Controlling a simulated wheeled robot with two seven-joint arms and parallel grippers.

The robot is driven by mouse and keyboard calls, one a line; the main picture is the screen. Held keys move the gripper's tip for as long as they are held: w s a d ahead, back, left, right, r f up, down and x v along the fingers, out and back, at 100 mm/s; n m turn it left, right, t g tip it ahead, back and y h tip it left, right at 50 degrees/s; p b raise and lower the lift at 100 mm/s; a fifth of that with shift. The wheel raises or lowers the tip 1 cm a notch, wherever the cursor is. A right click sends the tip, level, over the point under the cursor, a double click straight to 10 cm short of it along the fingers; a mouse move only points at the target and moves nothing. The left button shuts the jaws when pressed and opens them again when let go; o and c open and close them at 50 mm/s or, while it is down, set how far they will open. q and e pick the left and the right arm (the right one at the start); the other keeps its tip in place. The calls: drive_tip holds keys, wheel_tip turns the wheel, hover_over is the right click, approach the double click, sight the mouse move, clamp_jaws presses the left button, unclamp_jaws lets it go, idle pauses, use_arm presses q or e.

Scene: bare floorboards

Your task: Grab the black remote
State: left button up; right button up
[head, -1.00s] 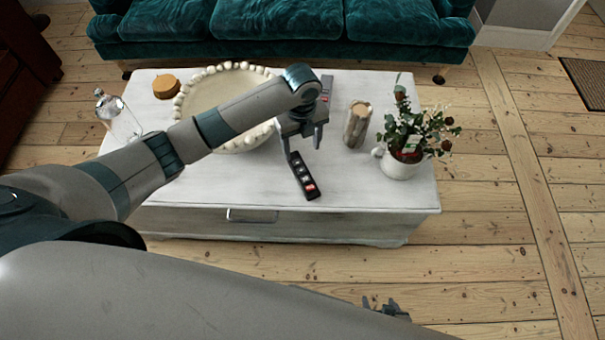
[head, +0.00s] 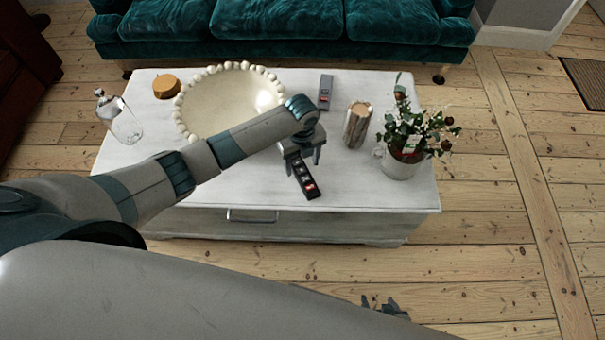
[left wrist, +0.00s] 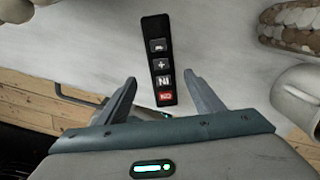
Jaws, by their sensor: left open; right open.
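The black remote (head: 306,184) lies flat on the white coffee table (head: 240,190), near its front edge. It has light keys and one red key at its near end. It also shows in the left wrist view (left wrist: 160,62), ahead of and between the fingertips. My left gripper (head: 302,166) is open and empty, above the remote and hiding its far end in the head view; its two fingers also show in the left wrist view (left wrist: 161,88). My right gripper (head: 386,305) is low at the bottom of the head view, off the table.
A grey remote (head: 325,92) lies further back. A beaded bowl (head: 222,105), an orange-brown round item (head: 166,86) and a glass bottle (head: 121,120) stand to the left. A wooden cylinder (head: 357,124) and a potted plant (head: 402,161) stand to the right.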

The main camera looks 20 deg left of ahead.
sight(303, 172)
use_arm(q)
drive_tip(key=shift+w+f, duration=0.15)
drive_tip(key=shift+f, duration=1.15)
drive_tip(key=shift+w+f, duration=0.15)
drive_tip(key=shift+f, duration=1.15)
drive_tip(key=c, duration=1.2)
drive_tip(key=shift+r, duration=0.2)
drive_tip(key=shift+r, duration=0.6)
wheel_tip(303, 172, up, 2)
drive_tip(key=shift+w+r, duration=0.1)
drive_tip(key=shift+r, duration=0.15)
drive_tip(key=s+d+r, duration=0.6)
drive_tip(key=d+r, duration=0.1)
drive_tip(key=d, duration=0.3)
drive_tip(key=shift+s, duration=0.25)
